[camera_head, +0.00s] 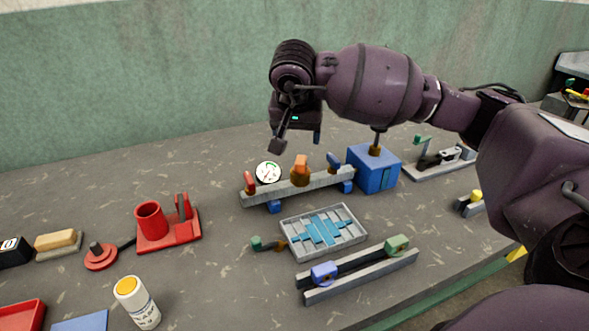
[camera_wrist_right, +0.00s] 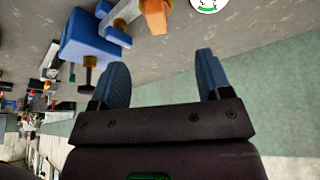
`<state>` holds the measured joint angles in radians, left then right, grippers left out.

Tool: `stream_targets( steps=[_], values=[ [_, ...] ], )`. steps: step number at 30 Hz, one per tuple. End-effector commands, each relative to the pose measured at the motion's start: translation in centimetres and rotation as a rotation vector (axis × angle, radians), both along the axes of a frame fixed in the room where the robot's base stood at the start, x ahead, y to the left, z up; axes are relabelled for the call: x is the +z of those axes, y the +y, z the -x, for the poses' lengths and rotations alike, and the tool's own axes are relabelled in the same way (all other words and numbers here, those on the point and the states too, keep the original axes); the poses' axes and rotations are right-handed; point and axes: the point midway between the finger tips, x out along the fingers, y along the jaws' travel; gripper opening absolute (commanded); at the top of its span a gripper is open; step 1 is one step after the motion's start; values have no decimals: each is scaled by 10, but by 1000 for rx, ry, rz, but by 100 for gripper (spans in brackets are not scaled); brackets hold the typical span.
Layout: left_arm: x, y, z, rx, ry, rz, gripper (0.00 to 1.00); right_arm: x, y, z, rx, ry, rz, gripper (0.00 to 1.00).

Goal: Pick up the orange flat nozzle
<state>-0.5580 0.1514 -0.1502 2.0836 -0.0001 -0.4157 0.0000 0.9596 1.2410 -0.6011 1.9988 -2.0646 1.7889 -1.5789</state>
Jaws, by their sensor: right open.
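The orange flat nozzle (camera_head: 300,173) stands upright at the middle of a grey rack bar (camera_head: 328,182) with blue feet. Part of it also shows at the top edge of the right wrist view (camera_wrist_right: 155,14). My right gripper (camera_head: 297,141) is open and empty, its fingers pointing down. In the head view it appears just above the nozzle, apart from it. Both blue-padded fingers show in the right wrist view (camera_wrist_right: 163,76), with nothing between them. My left gripper is not in view.
A red nozzle (camera_head: 249,182) and a blue one (camera_head: 334,161) flank the orange one. A white dial gauge (camera_head: 268,172) stands close behind. A blue box (camera_head: 374,168) is right of the rack; a grey tray (camera_head: 352,238) lies in front.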

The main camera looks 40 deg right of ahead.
Motion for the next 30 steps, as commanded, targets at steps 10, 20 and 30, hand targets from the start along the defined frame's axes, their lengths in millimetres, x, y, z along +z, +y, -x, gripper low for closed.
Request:
stream_targets(
  steps=[10, 20, 30],
  values=[
    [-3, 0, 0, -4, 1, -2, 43, -43, -12, -12, -2, 3, -1, 71],
    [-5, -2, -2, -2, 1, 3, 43, -66, -20, -18, -2, 4, -2, 71],
    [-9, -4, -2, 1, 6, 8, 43, -93, -30, -27, -1, 0, 0, 71]
  ],
)
